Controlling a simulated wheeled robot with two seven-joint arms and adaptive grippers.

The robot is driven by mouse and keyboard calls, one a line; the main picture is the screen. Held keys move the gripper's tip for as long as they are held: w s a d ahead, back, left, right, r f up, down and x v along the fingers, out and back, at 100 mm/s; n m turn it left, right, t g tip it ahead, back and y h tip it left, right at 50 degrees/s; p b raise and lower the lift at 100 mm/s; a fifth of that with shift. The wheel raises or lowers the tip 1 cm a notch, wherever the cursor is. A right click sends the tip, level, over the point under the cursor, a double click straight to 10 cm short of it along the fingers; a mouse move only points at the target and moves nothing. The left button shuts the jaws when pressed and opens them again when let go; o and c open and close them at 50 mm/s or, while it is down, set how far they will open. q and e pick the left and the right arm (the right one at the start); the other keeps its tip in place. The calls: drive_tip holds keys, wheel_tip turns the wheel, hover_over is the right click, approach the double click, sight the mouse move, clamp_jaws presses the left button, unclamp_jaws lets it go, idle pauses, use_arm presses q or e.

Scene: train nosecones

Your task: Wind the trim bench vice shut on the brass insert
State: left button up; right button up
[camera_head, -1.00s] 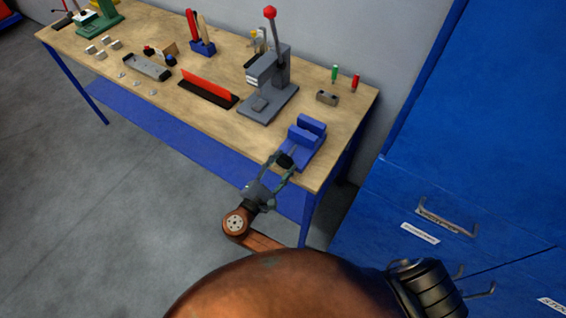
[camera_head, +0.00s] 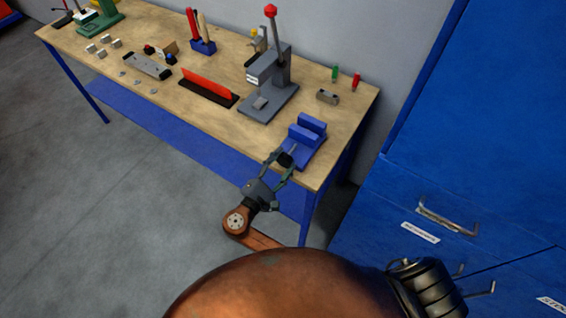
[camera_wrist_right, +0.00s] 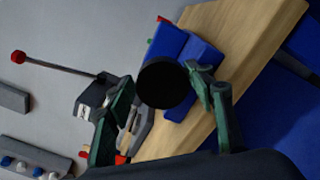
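The blue bench vice (camera_head: 304,146) stands near the front right corner of the bench, its two jaw blocks apart at the top. Its black round handle (camera_head: 285,160) points toward me on a grey screw. My right gripper (camera_head: 280,166) reaches up to this handle with its fingers spread, one on each side. In the right wrist view the handle (camera_wrist_right: 165,84) sits between the open fingertips, close to the right one; contact is unclear. The vice (camera_wrist_right: 185,55) shows behind it. I cannot make out the brass insert. My left gripper is not in view.
A grey arbor press (camera_head: 268,85) with a red-knobbed lever stands left of the vice. A small grey block (camera_head: 327,97) lies behind the vice. A red bar in a black holder (camera_head: 209,87) lies further left. Blue drawers (camera_head: 450,220) stand to the right.

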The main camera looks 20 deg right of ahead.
sight(283, 158)
drive_tip(key=shift+o, duration=1.4)
drive_tip(key=shift+w+d+f, duration=0.1)
drive_tip(key=shift+w+f, duration=0.05)
wheel_tip(283, 158, up, 9)
drive_tip(key=shift+f, duration=0.1)
drive_tip(key=shift+r, duration=0.65)
drive_tip(key=shift+f, duration=0.1)
